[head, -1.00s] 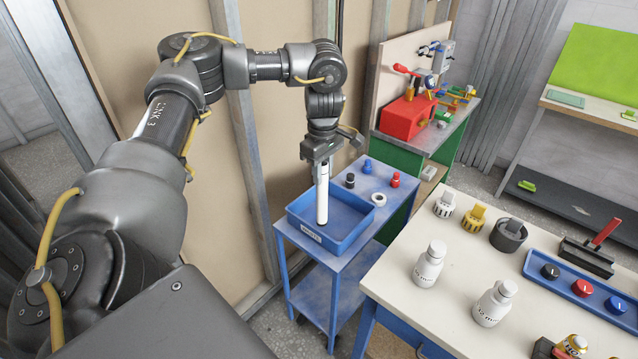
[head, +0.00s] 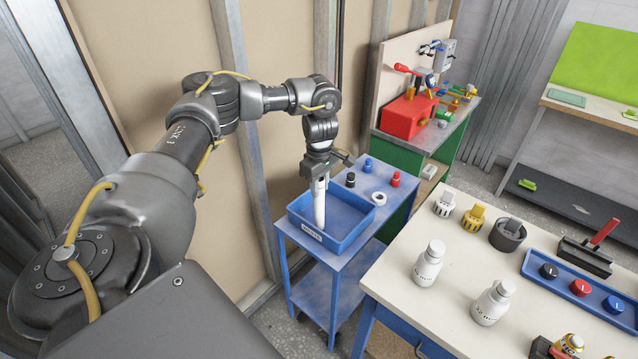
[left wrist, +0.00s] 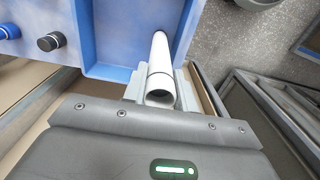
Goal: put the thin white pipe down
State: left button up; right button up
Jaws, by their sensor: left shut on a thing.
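The thin white pipe (head: 319,207) stands nearly upright in my left gripper (head: 318,182), which is shut on its upper part. The pipe's lower end is inside the blue tray (head: 353,237) on the blue cart; I cannot tell for certain whether it touches the tray floor. In the left wrist view the pipe (left wrist: 160,60) points away from the gripper (left wrist: 160,92) into the tray (left wrist: 110,72). My right gripper is not in view.
A workbench (head: 410,290) with white bottles (head: 429,263) stands at right. A wall with metal studs (head: 240,130) is close at left.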

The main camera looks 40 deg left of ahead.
pick_arm(q)
jog(key=shift+d, duration=0.1)
jog(key=o, duration=0.5)
jog(key=shift+f, duration=0.15)
jog(key=o, duration=0.5)
jog(key=shift+r, duration=0.3)
jog(key=shift+w+r, duration=0.1)
jog(key=shift+r, duration=0.2)
notch_tip(320, 180, up, 11)
jog(key=shift+r, duration=0.1)
